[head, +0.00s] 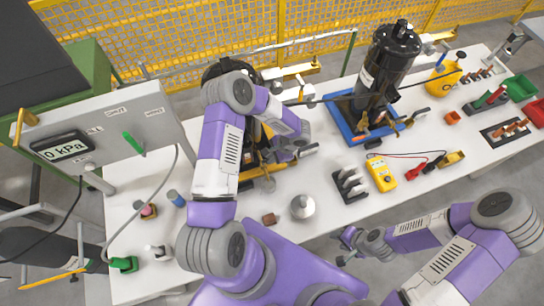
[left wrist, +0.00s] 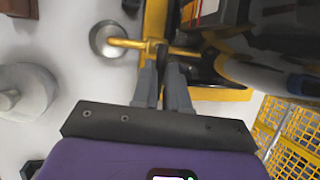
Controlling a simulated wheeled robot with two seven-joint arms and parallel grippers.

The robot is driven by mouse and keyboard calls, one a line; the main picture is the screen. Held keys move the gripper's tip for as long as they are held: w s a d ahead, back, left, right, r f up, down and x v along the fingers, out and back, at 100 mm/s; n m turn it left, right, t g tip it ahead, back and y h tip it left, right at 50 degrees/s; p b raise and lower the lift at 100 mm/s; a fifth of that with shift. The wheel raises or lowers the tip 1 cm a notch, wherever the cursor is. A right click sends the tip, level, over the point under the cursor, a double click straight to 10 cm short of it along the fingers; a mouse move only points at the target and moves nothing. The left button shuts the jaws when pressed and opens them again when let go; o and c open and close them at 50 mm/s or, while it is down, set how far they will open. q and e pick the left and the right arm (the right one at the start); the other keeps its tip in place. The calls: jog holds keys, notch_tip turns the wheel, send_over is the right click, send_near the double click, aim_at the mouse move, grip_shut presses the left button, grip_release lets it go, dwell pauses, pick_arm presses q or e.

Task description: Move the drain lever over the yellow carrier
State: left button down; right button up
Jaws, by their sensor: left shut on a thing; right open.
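The drain lever (left wrist: 128,43) is a thin yellow-brass bar with a crosspiece in the left wrist view. My left gripper (left wrist: 160,68) is shut on it near the crosspiece. The lever's left end overlaps a round grey metal disc (left wrist: 107,40); whether they touch I cannot tell. The yellow carrier (left wrist: 222,94) shows as a yellow edge below the dark compressor (left wrist: 240,45). In the head view my left gripper (head: 265,157) is beside the compressor, above the carrier (head: 262,171), and my arm hides much of both. My right gripper (head: 345,246) is open and empty near the table's front edge.
A silver dome (head: 302,206) and a brown block (head: 269,219) stand in front of the carrier. A second black compressor (head: 388,65) stands on a blue tray (head: 345,122). A gauge panel (head: 115,125) is at left.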

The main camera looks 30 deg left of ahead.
pick_arm(q)
jog(key=shift+s+d+m+t+b, duration=0.15)
jog(key=shift+s+m+t+b, duration=0.3)
jog(key=shift+m+b, duration=0.85)
jog(key=shift+s+d+m+t+b, duration=0.1)
jog(key=shift+s+m+t+b, duration=0.35)
jog(key=shift+m+b, duration=0.9)
jog(key=shift+s+d+m+t+b, duration=0.2)
jog(key=shift+m+t+b, duration=0.4)
jog(key=shift+m+b, duration=0.7)
jog(key=shift+a, duration=0.1)
jog(key=c, duration=1.1)
grip_release()
jog(key=shift+c, duration=0.2)
jog(key=p+v, duration=0.1)
jog(key=v, duration=0.6)
jog(key=shift+d+r, duration=0.25)
jog(key=shift+r, duration=0.05)
jog(key=shift+s+f, duration=0.1)
jog(key=shift+s, duration=0.05)
